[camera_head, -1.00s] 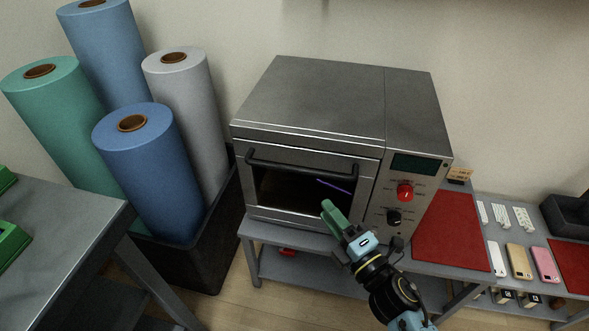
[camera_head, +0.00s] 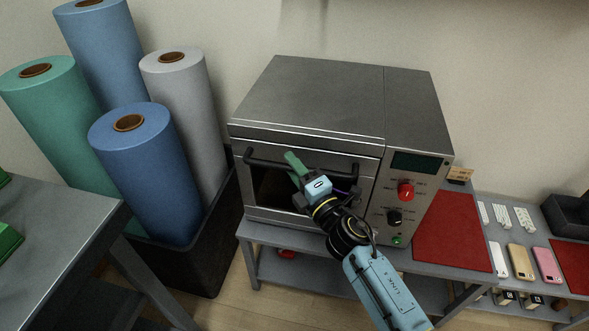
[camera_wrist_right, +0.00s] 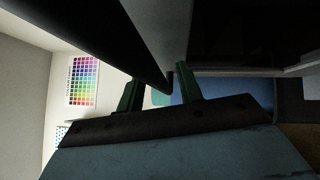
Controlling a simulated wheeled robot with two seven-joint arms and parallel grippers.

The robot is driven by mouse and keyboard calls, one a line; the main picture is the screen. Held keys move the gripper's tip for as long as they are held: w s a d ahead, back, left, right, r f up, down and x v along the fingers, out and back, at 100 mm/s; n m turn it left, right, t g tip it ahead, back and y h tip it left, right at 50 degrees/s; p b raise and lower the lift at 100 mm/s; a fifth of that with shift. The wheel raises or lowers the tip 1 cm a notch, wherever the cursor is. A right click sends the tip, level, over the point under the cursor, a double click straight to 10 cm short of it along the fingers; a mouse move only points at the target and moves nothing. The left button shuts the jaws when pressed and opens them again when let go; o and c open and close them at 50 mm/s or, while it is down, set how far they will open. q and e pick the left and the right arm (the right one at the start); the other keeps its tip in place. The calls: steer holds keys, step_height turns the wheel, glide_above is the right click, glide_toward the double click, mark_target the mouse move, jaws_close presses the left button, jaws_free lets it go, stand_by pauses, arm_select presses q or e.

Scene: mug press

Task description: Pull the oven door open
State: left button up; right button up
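The oven (camera_head: 335,105) is a grey metal box, and its front door (camera_head: 275,214) with a dark window looks closed. A black bar handle (camera_head: 262,163) runs along the top of the door. My right gripper (camera_head: 294,162) is at the middle of this handle, its green fingers reaching up to the bar. In the right wrist view the fingers (camera_wrist_right: 160,88) are apart, and the dark handle bar (camera_wrist_right: 147,60) runs between them without clear contact on both sides. My right arm covers part of the window. My left gripper is not in view.
The oven stands on a grey table (camera_head: 262,232). A red mat (camera_head: 449,232) and several phones lie to its right. Several large rolls (camera_head: 143,170) stand in a black bin at the left. A grey table (camera_head: 60,225) is at the lower left. Some floor shows in front.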

jaws_close()
steer(key=shift+a+f, duration=0.1)
stand_by(0.5)
